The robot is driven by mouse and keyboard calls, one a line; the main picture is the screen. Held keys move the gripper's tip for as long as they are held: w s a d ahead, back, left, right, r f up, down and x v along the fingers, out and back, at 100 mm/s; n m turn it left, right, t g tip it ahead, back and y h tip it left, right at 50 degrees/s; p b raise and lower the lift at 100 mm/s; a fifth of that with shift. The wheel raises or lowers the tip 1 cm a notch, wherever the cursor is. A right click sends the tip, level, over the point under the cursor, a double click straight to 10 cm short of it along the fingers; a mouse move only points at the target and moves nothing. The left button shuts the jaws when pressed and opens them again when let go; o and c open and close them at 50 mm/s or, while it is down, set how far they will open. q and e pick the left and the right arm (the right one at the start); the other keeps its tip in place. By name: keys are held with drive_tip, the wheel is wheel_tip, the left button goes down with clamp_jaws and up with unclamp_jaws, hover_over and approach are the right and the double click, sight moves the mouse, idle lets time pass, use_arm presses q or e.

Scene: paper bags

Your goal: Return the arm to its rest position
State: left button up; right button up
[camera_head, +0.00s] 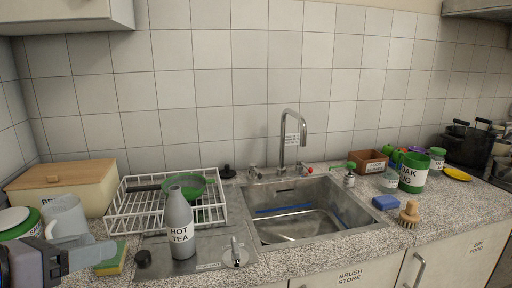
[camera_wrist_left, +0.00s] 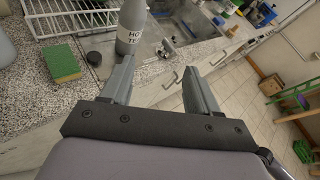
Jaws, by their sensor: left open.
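My left gripper (camera_head: 108,254) is at the lower left of the head view, by the counter's front edge. In the left wrist view its two fingers (camera_wrist_left: 158,80) stand apart with nothing between them. The floor and cabinet fronts show beyond the gap. A grey bottle labelled HOT TEA (camera_head: 180,225) stands upright on the drainer, to the right of the gripper in the head view. It also shows past the fingertips in the left wrist view (camera_wrist_left: 131,25). My right gripper is in neither view.
A white dish rack (camera_head: 150,212) and the sink (camera_head: 310,218) lie further right. Open floor (camera_wrist_left: 255,120) shows in the left wrist view.

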use_arm(q)
drive_tip(key=a+f+n+t+y, duration=0.1)
drive_tip(key=a+f+n+y, duration=0.15)
drive_tip(key=f+n, duration=1.75)
drive_tip(key=s+d+f+n+g+y, duration=0.1)
drive_tip(key=s+d+f+n, duration=0.3)
drive_tip(key=s+f+n, duration=0.2)
drive_tip(key=s+d+f+n+g+y, duration=0.1)
drive_tip(key=s+d+f+n, duration=0.3)
drive_tip(key=f+n, duration=0.7)
drive_tip(key=shift+s+d+f+g, duration=0.25)
drive_tip(key=shift+s+g, duration=0.05)
drive_tip(key=shift+s, duration=0.95)
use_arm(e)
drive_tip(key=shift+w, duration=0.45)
